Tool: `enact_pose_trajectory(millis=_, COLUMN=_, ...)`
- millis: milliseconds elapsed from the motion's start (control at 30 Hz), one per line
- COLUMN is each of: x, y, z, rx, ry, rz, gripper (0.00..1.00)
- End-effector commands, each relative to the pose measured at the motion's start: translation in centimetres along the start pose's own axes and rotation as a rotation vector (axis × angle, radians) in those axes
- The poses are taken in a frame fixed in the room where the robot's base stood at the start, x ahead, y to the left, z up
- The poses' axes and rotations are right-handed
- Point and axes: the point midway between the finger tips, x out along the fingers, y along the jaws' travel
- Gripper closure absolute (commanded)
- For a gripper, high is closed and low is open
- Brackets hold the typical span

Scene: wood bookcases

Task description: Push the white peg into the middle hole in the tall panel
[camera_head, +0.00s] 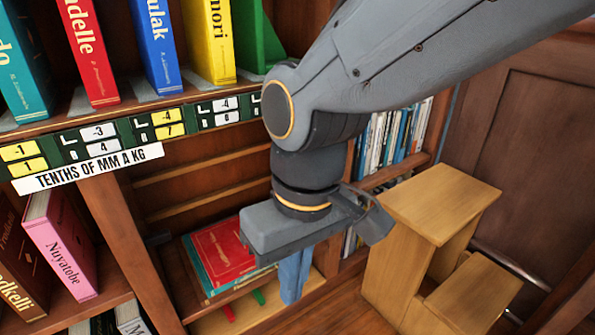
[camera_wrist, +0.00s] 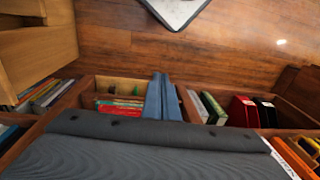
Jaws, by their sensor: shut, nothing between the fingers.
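I see no white peg and no panel with holes in either view. My gripper (camera_head: 293,276) points down in front of the lower part of the bookcase. Its two blue fingers are together, with nothing between them. They also show in the wrist view (camera_wrist: 162,97), side by side. My grey arm hides part of the shelves behind it in the head view.
The wood bookcase holds upright red (camera_head: 88,50), blue (camera_head: 158,45) and yellow (camera_head: 208,40) books above a strip of number plates (camera_head: 98,131). A red book (camera_head: 222,250) lies low behind my gripper. A wooden step stool (camera_head: 440,203) stands at right. Wood floor (camera_wrist: 220,45) is mostly clear.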

Motion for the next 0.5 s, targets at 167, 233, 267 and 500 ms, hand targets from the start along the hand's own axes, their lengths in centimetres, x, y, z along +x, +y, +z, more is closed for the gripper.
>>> enact_pose_trajectory(millis=167, x=0.8, y=2.6, z=-0.6, rx=-0.088, ry=-0.150, rz=0.165, gripper=1.00)
enact_pose_trajectory(millis=233, x=1.1, y=4.3, z=-1.2, rx=-0.130, ry=-0.217, rz=0.257, gripper=1.00)
enact_pose_trajectory(millis=267, x=1.1, y=5.1, z=-1.6, rx=-0.149, ry=-0.243, rz=0.298, gripper=1.00)
enact_pose_trajectory(millis=500, x=1.4, y=10.7, z=-5.8, rx=-0.302, ry=-0.409, rz=0.641, gripper=1.00)
